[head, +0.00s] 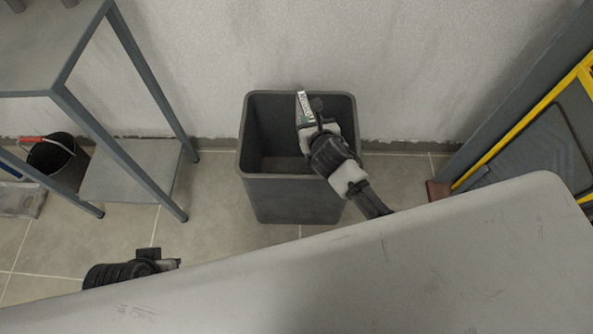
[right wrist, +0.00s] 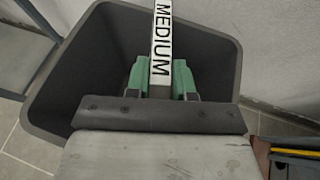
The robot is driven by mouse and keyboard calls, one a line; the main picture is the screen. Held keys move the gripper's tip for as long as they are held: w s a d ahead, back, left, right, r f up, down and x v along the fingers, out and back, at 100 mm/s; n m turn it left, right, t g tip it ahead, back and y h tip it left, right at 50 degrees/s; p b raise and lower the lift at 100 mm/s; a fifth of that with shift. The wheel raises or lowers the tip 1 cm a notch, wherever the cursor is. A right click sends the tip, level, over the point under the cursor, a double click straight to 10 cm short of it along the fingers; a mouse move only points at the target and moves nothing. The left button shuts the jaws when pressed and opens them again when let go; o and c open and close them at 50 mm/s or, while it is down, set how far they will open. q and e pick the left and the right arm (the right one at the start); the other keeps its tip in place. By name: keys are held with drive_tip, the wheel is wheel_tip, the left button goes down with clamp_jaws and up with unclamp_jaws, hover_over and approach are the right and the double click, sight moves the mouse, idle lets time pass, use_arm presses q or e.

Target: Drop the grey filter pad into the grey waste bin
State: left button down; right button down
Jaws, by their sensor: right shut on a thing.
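The grey waste bin (head: 300,200) stands on the floor against the wall, open at the top. It also fills much of the right wrist view (right wrist: 215,60). My right gripper (head: 309,118) is over the bin's opening, shut on the grey filter pad (head: 304,103). In the right wrist view the pad (right wrist: 161,45) stands edge-on between the green fingertips (right wrist: 160,80), with a white strip reading "MEDIUM" facing the camera. The pad is over the opening; its lower part is hidden. My left gripper (head: 168,263) is low at the left, partly behind a pale surface, its jaws unclear.
A grey metal table frame with a lower shelf (head: 130,170) stands left of the bin. A black bucket (head: 55,160) is further left. A pale surface (head: 400,260) fills the front. A yellow-edged grey structure (head: 540,140) is at the right.

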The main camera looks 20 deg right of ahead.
use_arm(q)
drive_tip(key=shift+s+r, duration=0.15)
drive_tip(key=shift+r, duration=0.15)
use_arm(e)
drive_tip(key=c, duration=0.9)
unclamp_jaws()
drive_tip(key=shift+s, duration=0.1)
use_arm(q)
drive_tip(key=p+x, duration=0.3)
drive_tip(key=x, duration=0.5)
drive_tip(key=shift+s+f+g, duration=0.3)
drive_tip(key=shift+f, duration=0.05)
use_arm(e)
drive_tip(key=v, duration=1)
drive_tip(key=shift+s, duration=0.3)
use_arm(q)
drive_tip(key=shift+d, duration=0.1)
